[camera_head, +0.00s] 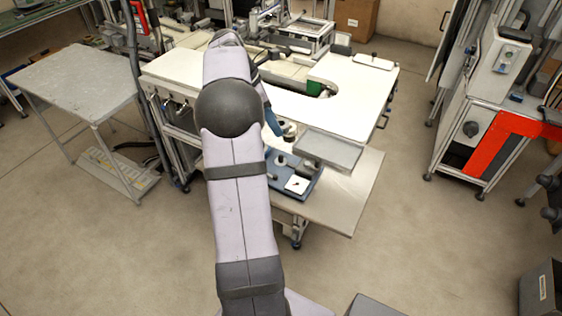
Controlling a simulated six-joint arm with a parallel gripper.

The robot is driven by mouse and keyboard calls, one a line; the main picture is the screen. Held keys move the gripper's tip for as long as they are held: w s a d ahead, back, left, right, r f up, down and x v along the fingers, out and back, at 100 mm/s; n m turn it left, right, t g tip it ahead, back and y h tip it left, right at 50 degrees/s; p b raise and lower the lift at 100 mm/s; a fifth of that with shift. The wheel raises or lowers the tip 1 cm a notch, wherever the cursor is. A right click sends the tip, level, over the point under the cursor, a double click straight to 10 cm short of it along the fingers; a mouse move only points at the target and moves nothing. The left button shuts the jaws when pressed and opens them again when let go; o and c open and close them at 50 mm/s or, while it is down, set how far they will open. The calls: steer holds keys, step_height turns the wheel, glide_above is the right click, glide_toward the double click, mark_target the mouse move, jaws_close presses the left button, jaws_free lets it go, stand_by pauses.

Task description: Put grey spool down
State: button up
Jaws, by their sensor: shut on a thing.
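My arm reaches forward across the middle of the view and hides part of the work table. My gripper (284,131), small and partly hidden behind my arm, is shut on a small round piece, which I take to be the grey spool (290,128). It is above the near side of the white work table, left of a flat grey tray. The fingers are too small to make out clearly. I cannot tell whether the spool touches anything below it.
A blue tray (309,190) on the lower shelf holds a white square piece (297,185) and small round pieces. The flat grey tray (330,150) stands just right of my gripper. The white table top (350,105) has clear room.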

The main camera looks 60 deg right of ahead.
steer(key=shift+d+r+n, duration=0.15)
steer(key=shift+r+n, duration=0.05)
steer(key=shift+n, duration=0.7)
steer(key=shift+f+t, duration=0.1)
steer(key=shift+t, duration=0.2)
steer(key=shift+f+p, duration=1.35)
steer(key=shift+f, duration=3.55)
steer(key=shift+f, duration=0.65)
steer(key=o, duration=1)
steer(key=shift+o, duration=0.2)
steer(key=shift+r, duration=0.1)
